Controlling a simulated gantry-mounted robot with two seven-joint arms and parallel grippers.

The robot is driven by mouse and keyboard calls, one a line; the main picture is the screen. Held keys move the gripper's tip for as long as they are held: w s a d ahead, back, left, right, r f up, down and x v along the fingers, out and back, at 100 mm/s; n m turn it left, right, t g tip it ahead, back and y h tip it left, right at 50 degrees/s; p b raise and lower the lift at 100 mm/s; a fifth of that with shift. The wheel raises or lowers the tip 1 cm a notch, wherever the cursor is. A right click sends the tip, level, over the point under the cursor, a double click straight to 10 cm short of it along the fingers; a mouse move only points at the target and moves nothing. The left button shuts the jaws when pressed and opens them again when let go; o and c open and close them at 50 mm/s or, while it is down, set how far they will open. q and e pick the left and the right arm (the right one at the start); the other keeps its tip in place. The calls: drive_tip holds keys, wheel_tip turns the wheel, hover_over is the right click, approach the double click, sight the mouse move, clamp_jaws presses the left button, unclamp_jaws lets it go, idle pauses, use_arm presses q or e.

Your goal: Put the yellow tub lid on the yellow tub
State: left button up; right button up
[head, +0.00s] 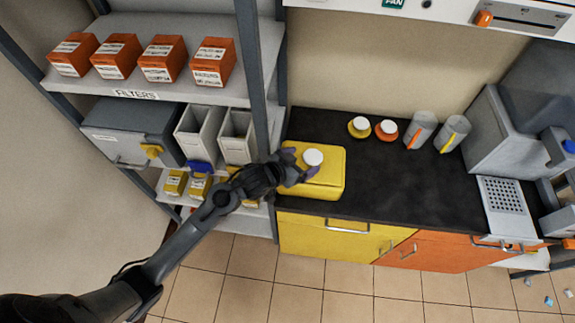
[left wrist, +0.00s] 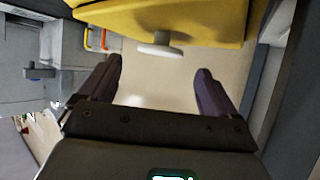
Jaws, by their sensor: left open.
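The yellow tub (head: 326,182) stands upright at the left end of the dark counter. The yellow tub lid (head: 328,158), with a round white knob (head: 313,157), appears to lie on top of it; I cannot tell how closely it is seated. In the left wrist view the yellow body (left wrist: 180,18) fills the top, and the white knob (left wrist: 160,49) points down in the picture. My left gripper (head: 300,165) is at the tub's left side, by the knob. Its jaws (left wrist: 158,70) are open and empty, with the knob just beyond the fingertips. My right gripper is not in view.
Shelves with orange filter boxes (head: 168,59) and grey bins (head: 238,136) stand left, their grey post (head: 250,60) close to my arm. Small yellow (head: 359,127) and orange (head: 387,130) white-topped items and grey containers (head: 420,130) stand behind. The counter's middle (head: 410,175) is clear.

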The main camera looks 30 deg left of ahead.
use_arm(q)
drive_tip(key=v, duration=0.7)
drive_tip(key=s+f+g+y, duration=0.1)
drive_tip(key=s+f+g, duration=0.2)
drive_tip(key=s, duration=0.9)
drive_tip(key=s+f+n+g+y, duration=0.1)
drive_tip(key=s+g, duration=0.4)
drive_tip(key=s, duration=0.7)
wheel_tip(320, 180, down, 3)
drive_tip(key=shift+s+a+r+y+p, duration=0.2)
drive_tip(key=shift+a+y+p, duration=0.15)
drive_tip(key=shift+y, duration=0.25)
drive_tip(key=shift+r, duration=0.1)
wheel_tip(320, 180, up, 22)
drive_tip(key=p, duration=2.2)
